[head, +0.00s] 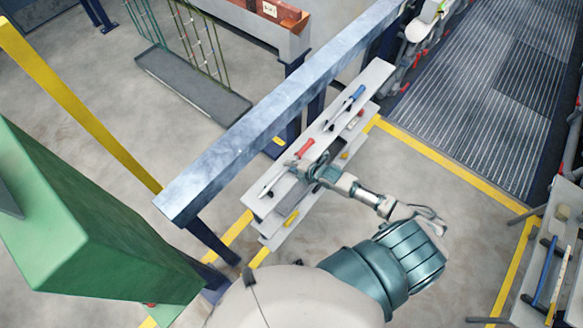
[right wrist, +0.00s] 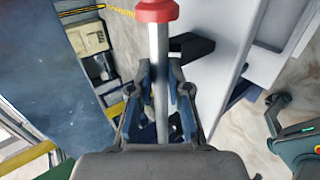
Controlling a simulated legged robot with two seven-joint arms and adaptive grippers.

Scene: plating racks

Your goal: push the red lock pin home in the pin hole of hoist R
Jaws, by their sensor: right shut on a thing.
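The red lock pin has a red head (right wrist: 155,10) and a pale metal shaft (right wrist: 160,60) in the right wrist view. My right gripper (right wrist: 160,88) is shut on the shaft, with the red head out beyond the fingertips. In the head view my right gripper (head: 312,170) is at the grey tool shelf (head: 368,82). A red piece (head: 305,148) shows just beyond it; I cannot tell whether this is the pin's head or a tool handle. I cannot make out the pin hole or hoist R. My left gripper is not in view.
A long blue-grey beam (head: 285,105) runs close behind the shelf. A blue-handled tool (head: 355,95) lies on the shelf. A green box-like structure (head: 75,220) stands at left. A second tool shelf (head: 562,230) is at right. Open floor (head: 440,190) lies between.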

